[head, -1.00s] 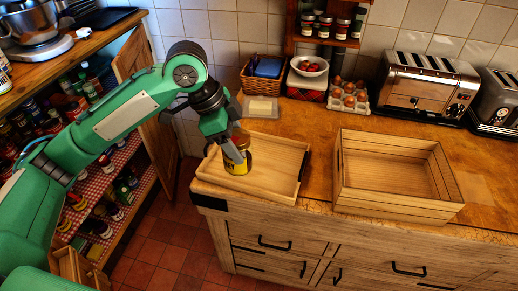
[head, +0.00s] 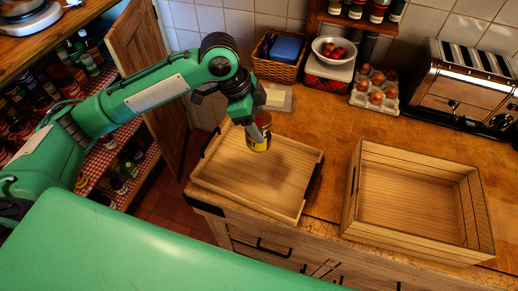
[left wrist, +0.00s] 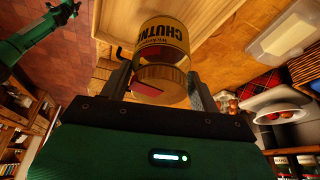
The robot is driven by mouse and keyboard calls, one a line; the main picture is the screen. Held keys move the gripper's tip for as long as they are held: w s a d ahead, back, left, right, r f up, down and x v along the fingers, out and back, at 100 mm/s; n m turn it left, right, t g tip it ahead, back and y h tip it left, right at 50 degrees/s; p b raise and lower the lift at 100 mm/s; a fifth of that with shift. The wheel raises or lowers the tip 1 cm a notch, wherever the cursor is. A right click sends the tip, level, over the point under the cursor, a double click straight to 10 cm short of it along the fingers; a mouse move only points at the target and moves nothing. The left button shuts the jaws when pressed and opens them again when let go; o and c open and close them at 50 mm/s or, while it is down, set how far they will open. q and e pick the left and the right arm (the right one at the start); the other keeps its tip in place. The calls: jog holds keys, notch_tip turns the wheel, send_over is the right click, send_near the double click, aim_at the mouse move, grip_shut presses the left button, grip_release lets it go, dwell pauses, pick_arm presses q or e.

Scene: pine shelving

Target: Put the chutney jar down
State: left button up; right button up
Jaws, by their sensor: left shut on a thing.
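The chutney jar (head: 260,138) has a yellow label and brown contents. My left gripper (head: 256,134) is shut on it. In the left wrist view the jar (left wrist: 163,45) sits between the two fingers of the left gripper (left wrist: 160,85), its label reading upside down. In the head view the jar appears over the back part of the shallow wooden tray (head: 225,185). I cannot tell whether its base touches the tray floor. My right gripper is not in view.
A deeper, empty wooden crate (head: 415,205) stands to the right. Behind are a butter dish (head: 278,98), a wicker basket (head: 272,65), a fruit bowl (head: 335,48), an egg tray (head: 374,92) and a toaster (head: 462,90). The tray floor around the jar is bare.

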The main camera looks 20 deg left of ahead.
pick_arm(q)
notch_tip(320, 180, down, 12)
jog(key=shift+f+p, duration=0.15)
jog(key=shift+p, duration=0.8)
jog(key=shift+f, duration=0.15)
jog(key=o, duration=1.2)
jog(key=shift+b+v, duration=1.45)
jog(key=shift+v, duration=4.75)
jog(key=shift+s+d, duration=0.1)
